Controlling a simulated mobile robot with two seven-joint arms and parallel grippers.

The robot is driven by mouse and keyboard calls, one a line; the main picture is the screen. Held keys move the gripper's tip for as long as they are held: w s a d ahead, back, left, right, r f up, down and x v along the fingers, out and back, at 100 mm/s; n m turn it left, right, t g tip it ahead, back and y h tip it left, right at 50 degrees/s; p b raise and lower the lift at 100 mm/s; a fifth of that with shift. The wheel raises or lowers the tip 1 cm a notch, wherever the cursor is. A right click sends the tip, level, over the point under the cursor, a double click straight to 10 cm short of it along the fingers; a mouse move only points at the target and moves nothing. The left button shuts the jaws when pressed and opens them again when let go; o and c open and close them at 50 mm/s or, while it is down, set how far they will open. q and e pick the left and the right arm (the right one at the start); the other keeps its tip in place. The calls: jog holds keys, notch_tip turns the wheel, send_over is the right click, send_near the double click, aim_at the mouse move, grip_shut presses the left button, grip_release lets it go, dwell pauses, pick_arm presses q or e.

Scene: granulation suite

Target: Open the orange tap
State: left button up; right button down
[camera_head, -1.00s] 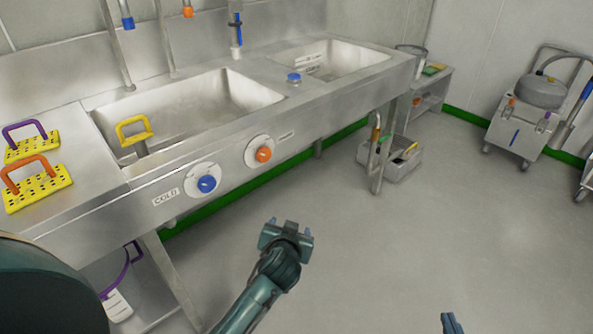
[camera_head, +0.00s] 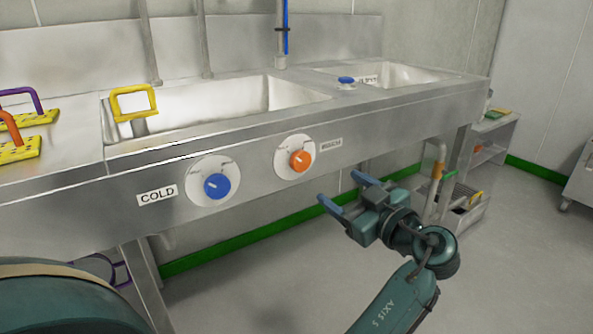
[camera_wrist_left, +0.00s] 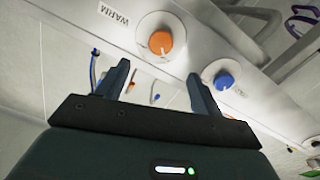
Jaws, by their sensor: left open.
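The orange tap (camera_head: 301,161) is a round knob on a white dial on the sink's front panel, right of the blue COLD knob (camera_head: 216,186). In the left wrist view the orange tap (camera_wrist_left: 161,42) sits beyond the fingertips, roughly between them, beside a label reading WARM. My left gripper (camera_head: 341,188) is open and empty, below and right of the orange tap in the head view, apart from it. Its two fingers also show in the wrist view (camera_wrist_left: 157,72). My right gripper is not in view.
The steel sink front (camera_head: 100,205) runs across the view. A yellow-handled item (camera_head: 133,103) stands at the left basin and a blue knob (camera_head: 346,80) on the rim. A grey bin (camera_head: 462,215) is under the right end.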

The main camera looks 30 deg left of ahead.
aim_at(303, 162)
pick_arm(q)
jog(key=p+x, duration=0.4)
jog(key=x, duration=0.8)
jog(key=shift+a+r, duration=0.1)
jog(key=shift+w+a, duration=0.1)
jog(key=shift+a, duration=0.3)
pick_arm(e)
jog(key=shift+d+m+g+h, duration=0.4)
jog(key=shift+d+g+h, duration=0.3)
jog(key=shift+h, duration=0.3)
pick_arm(q)
jog(key=c, duration=1)
